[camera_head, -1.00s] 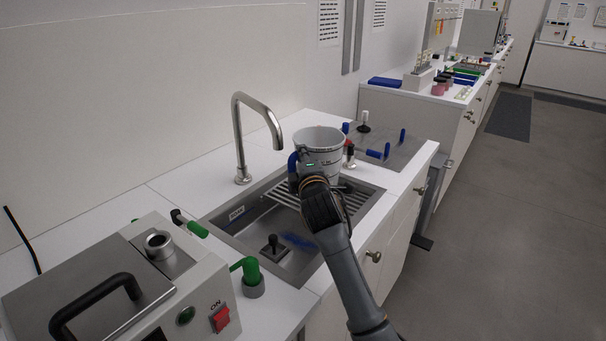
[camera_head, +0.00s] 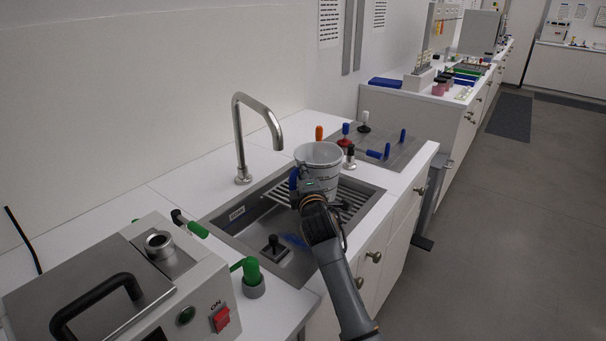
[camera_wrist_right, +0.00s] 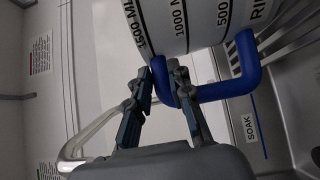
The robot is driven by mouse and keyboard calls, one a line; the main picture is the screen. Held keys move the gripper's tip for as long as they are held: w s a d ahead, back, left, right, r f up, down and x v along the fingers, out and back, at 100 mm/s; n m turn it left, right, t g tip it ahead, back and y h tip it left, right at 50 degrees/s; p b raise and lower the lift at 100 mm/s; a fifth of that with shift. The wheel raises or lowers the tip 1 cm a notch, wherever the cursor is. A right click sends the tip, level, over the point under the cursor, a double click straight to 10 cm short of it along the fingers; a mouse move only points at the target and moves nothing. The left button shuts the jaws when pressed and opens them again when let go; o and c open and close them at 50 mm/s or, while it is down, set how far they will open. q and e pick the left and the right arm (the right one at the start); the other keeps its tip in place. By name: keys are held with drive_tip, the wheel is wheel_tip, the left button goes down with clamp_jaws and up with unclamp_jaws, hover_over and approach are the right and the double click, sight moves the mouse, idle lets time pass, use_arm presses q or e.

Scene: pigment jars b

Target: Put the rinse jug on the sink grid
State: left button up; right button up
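The rinse jug (camera_head: 320,170) is a pale, translucent cup with dark volume marks and a blue handle (camera_wrist_right: 222,90). It is upright over the sink's right part, at the sink grid (camera_head: 354,197), a rack of light bars. The jug and my arm hide part of the grid, and I cannot tell whether the jug's base touches the bars. My right gripper (camera_head: 306,190) is at the jug's near left side. My left gripper is not in view.
A curved tap (camera_head: 241,140) stands behind the sink (camera_head: 240,236). A black-knobbed plug (camera_head: 273,248) is in the basin. A steel plate with blue, red and orange-handled tools (camera_head: 400,155) lies to the right. A grey machine (camera_head: 110,290) with a green-handled tap fills the lower left.

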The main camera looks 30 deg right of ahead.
drive_tip(key=o, duration=0.3)
drive_tip(key=shift+r, duration=0.15)
drive_tip(key=v, duration=1.2)
drive_tip(key=shift+b, duration=0.3)
drive_tip(key=shift+s, duration=0.1)
